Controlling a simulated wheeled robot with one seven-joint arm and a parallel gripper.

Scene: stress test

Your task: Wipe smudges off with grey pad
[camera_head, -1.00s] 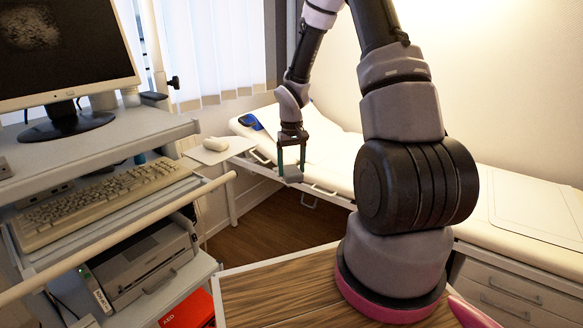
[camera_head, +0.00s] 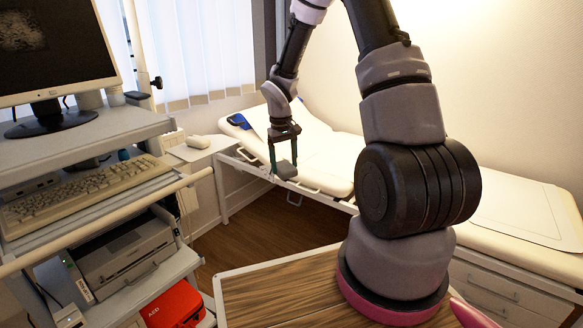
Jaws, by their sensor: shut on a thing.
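My gripper (camera_head: 284,159) hangs down near the middle of the head view, in front of the examination couch. It is shut on a grey pad (camera_head: 286,170), which shows between the fingertips. The pad looks clear of the couch and the floor, though the exact gap is hard to tell. I cannot make out any smudges on the surfaces in view.
A white couch (camera_head: 326,158) runs along the wall. A small side table (camera_head: 203,149) with a white mouse-like object (camera_head: 198,141) stands left of my gripper. A cart with monitor (camera_head: 55,60), keyboard (camera_head: 85,193), printer (camera_head: 121,254) and red AED case (camera_head: 172,304) fills the left.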

